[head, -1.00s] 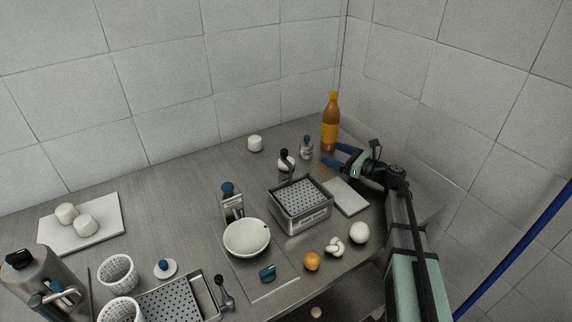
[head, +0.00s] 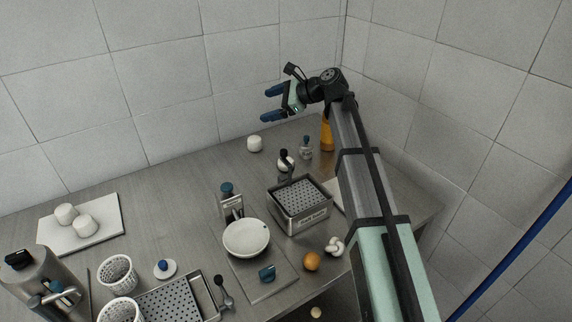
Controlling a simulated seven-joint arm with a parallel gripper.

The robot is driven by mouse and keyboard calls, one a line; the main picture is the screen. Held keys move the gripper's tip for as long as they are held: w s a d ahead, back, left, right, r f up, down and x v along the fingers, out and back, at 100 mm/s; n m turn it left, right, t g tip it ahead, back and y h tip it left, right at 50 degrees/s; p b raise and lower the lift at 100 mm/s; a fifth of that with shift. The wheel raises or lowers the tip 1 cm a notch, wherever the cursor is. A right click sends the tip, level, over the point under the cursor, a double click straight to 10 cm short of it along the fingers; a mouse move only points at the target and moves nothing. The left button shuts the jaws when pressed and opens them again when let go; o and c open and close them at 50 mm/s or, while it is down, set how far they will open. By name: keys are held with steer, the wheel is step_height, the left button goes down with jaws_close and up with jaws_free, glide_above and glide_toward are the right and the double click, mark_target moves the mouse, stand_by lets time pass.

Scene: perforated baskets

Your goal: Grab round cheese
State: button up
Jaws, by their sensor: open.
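Several round white pieces that look like cheese show in the head view; I cannot tell which one the task names. One short white cylinder (head: 255,143) stands alone near the back wall. Two more, a left one (head: 66,213) and a right one (head: 85,226), sit on a white board (head: 108,207) at the far left. My gripper (head: 269,103) is open and empty. It is raised in front of the wall, its fingers pointing left, and appears above the lone cylinder, apart from it.
A perforated basket (head: 287,221) stands mid-right beside a white bowl (head: 246,238). An orange bottle (head: 326,134) is partly hidden behind my arm. An orange ball (head: 312,261) and a white knot (head: 335,246) lie near the front edge. The back-left table is clear.

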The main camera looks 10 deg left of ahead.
steer(key=w+d+f+m+h, duration=0.1)
steer(key=d+f+h, duration=0.3)
steer(key=d+h, duration=0.1)
steer(key=m+g+h, duration=0.1)
steer(key=m+h, duration=0.2)
steer(key=m, duration=0.1)
glide_toward(288, 159)
steer(key=a+f, duration=0.1)
steer(key=s+a+f, duration=0.1)
steer(key=f, duration=0.1)
steer(key=shift+a+f, duration=0.1)
steer(key=shift+f, duration=0.2)
steer(key=shift+x, duration=2.65)
steer(key=shift+w+d, duration=0.2)
steer(key=shift+d, duration=0.05)
steer(key=shift+c, duration=0.3)
steer(key=c, duration=1.1)
